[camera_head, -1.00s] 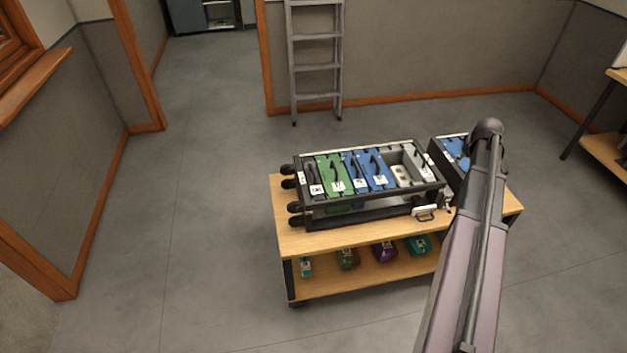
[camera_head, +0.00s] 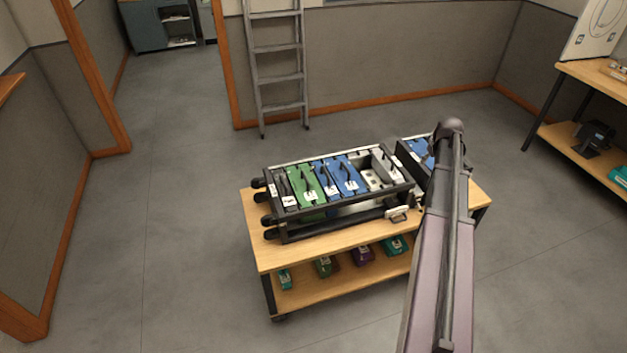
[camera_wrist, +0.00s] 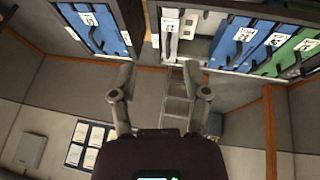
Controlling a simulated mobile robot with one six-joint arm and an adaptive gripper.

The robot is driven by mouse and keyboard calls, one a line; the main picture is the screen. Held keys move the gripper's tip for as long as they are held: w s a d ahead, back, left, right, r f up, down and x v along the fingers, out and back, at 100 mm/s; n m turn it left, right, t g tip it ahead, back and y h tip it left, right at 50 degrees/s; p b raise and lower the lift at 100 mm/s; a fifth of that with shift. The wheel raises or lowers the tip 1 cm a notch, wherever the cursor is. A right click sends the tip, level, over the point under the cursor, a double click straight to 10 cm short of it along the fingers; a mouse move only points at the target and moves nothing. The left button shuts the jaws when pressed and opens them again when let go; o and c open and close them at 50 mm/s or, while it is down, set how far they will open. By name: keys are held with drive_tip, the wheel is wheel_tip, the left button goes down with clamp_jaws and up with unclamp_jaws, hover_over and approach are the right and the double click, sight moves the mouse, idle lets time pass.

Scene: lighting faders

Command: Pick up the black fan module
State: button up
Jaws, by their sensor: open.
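A black module (camera_head: 285,187) with a white label stands in the leftmost slot of the rack (camera_head: 343,209) on the wooden cart. I cannot tell from its look whether it is the fan module. A green module (camera_head: 306,184) and two blue modules (camera_head: 340,176) stand to its right, then an open slot. My gripper (camera_wrist: 160,75) shows in the wrist view, fingers apart and nothing between them. The rack's blue (camera_wrist: 243,42) and green (camera_wrist: 292,57) modules show beyond it at the upper right. In the head view my arm hides the gripper.
A second rack with blue modules (camera_head: 418,150) sits at the cart's right, partly behind my arm. The cart's lower shelf (camera_head: 300,293) holds several small coloured items. A ladder (camera_head: 277,75) leans behind. A right-hand table (camera_head: 585,75) has a black device (camera_head: 593,138) on its lower shelf. Floor at left is clear.

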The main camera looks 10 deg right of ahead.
drive_tip(key=s+a+f+g, duration=0.1)
drive_tip(key=s+a, duration=0.4)
drive_tip(key=a, duration=0.9)
drive_tip(key=s+a+f+m+g+y, duration=0.1)
drive_tip(key=s+a, duration=0.5)
drive_tip(key=a, duration=0.8)
drive_tip(key=s+a+g+b, duration=0.1)
drive_tip(key=s+a, duration=0.5)
drive_tip(key=a, duration=0.8)
drive_tip(key=shift+s+a+f+g+y, duration=0.2)
drive_tip(key=shift+a+f+g+y, duration=0.2)
drive_tip(key=shift+g, duration=0.4)
